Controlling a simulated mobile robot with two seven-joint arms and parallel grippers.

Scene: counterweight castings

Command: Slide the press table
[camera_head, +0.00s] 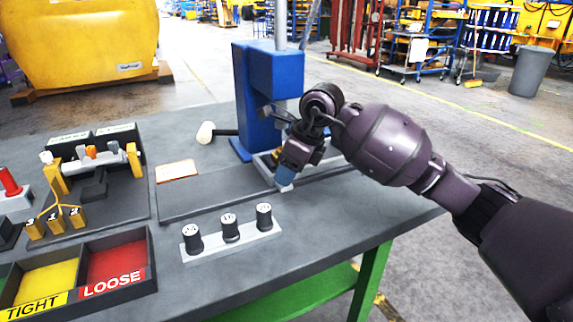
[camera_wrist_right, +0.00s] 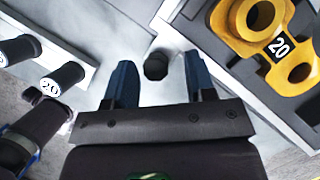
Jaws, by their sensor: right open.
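The blue press (camera_head: 262,95) stands on the bench. Under it is the press table, a grey tray (camera_head: 262,165) at the end of a dark flat track (camera_head: 215,200). In the right wrist view the tray's wall (camera_wrist_right: 238,98) runs along the right, around a yellow casting (camera_wrist_right: 262,30) marked 20. My right gripper (camera_head: 286,182) points down at the tray's near side. Its two blue fingers (camera_wrist_right: 160,85) are open, with a dark round knob (camera_wrist_right: 156,66) showing between their tips. I cannot tell whether they touch it. My left gripper is out of view.
A light rack with several black plugs (camera_head: 230,228) stands in front of the track. A black lever with a pale knob (camera_head: 206,132) sticks out left of the press. A fixture (camera_head: 95,175) and the TIGHT and LOOSE bins (camera_head: 118,283) are at left.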

